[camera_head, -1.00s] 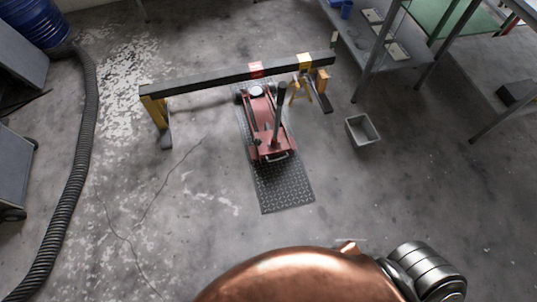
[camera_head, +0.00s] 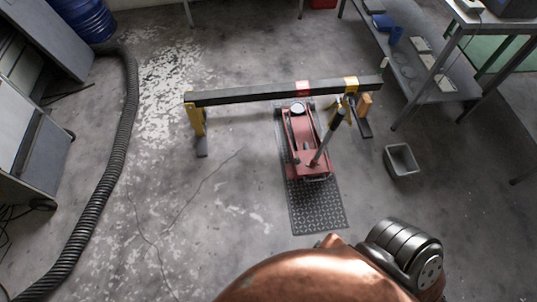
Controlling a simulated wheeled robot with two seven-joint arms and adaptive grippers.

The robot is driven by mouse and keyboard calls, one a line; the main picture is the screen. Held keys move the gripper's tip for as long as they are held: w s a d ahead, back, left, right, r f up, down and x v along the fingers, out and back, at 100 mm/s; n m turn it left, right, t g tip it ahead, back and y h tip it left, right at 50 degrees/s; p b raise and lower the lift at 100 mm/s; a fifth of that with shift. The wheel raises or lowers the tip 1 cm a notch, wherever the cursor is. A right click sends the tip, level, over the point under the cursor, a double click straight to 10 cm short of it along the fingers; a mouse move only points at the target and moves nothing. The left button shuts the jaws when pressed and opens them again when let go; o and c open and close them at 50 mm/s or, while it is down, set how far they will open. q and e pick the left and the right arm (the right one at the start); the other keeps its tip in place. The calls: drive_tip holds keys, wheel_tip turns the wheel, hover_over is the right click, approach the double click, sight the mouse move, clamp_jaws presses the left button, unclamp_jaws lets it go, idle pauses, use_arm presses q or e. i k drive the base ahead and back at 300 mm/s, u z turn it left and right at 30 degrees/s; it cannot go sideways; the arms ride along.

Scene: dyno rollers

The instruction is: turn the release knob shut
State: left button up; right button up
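A red floor jack (camera_head: 305,150) stands on a dark tread-plate mat (camera_head: 318,207) in the middle of the floor. Its dark handle (camera_head: 327,137) leans up to the right. The jack's round saddle (camera_head: 298,108) sits close to a dark beam (camera_head: 250,94), which rests on yellow stands and carries a red band and a yellow band. The release knob is too small to make out. Neither gripper shows; only my copper-coloured body and a grey joint are at the bottom of the view, well short of the jack.
A grey bin (camera_head: 401,160) stands on the floor right of the jack. A metal bench (camera_head: 420,75) with small items is at the upper right. A thick black hose (camera_head: 112,185) and grey cabinets (camera_head: 30,140) are on the left. The floor before the mat is clear.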

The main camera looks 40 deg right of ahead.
sight(297, 160)
drive_tip(key=u, duration=0.15)
drive_tip(key=i, duration=0.8)
drive_tip(key=z, duration=0.85)
drive_tip(key=i, duration=0.6)
drive_tip(key=z, duration=0.65)
